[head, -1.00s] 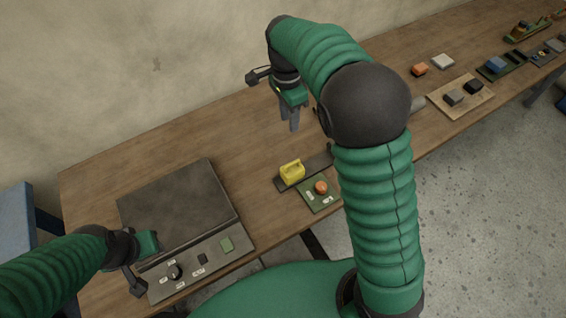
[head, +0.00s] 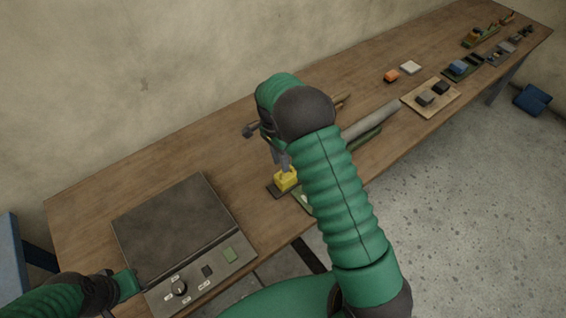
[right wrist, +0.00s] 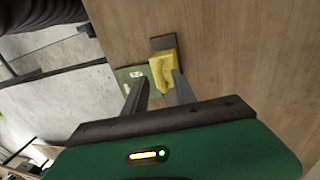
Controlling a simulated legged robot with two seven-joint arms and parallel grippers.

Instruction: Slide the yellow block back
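The yellow block (head: 286,181) sits on a dark strip (head: 277,191) near the table's front edge. In the right wrist view the block (right wrist: 162,72) has a notched shape and lies just beyond the fingertips. My right gripper (head: 283,165) points down at the block from above. Its two fingers (right wrist: 160,77) stand apart, with the right one overlapping the block's edge in the picture. I cannot tell whether they touch it. My left gripper (head: 132,284) is beside the control panel at the lower left; its fingers are not clear.
A dark flat plate (head: 175,225) with a knobbed control panel (head: 215,268) lies at the left. A green panel (right wrist: 131,75) adjoins the block's strip, mostly hidden by my right arm in the head view. A grey roll (head: 372,121) lies to the right. Table behind the block is clear.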

